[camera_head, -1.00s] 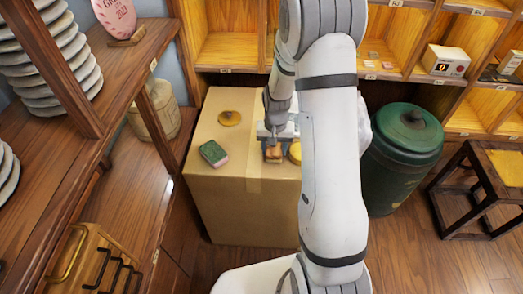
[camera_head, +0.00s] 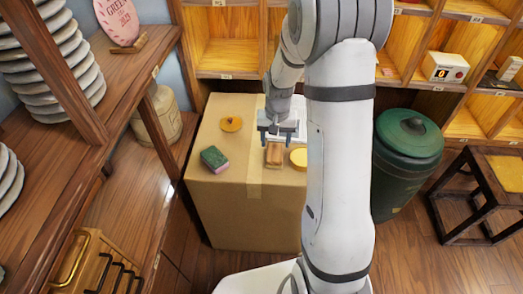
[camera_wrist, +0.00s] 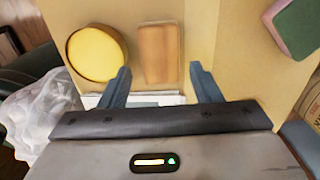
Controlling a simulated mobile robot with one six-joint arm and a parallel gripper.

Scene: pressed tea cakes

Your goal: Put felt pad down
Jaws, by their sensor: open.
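A small brown rectangular block (camera_head: 274,155), which I take to be the felt pad, lies flat on top of the cardboard box (camera_head: 225,215). In the wrist view the block (camera_wrist: 159,53) lies ahead of the gap between my fingers, apart from them. My gripper (camera_head: 277,136) is just behind the block, open and empty. Both fingers of my gripper (camera_wrist: 158,82) show spread in the wrist view.
A round yellow-topped thing (camera_head: 298,158) lies close beside the block. A green canister (camera_head: 408,150) stands to the right. A crumpled white bag (camera_wrist: 42,118) shows in the wrist view.

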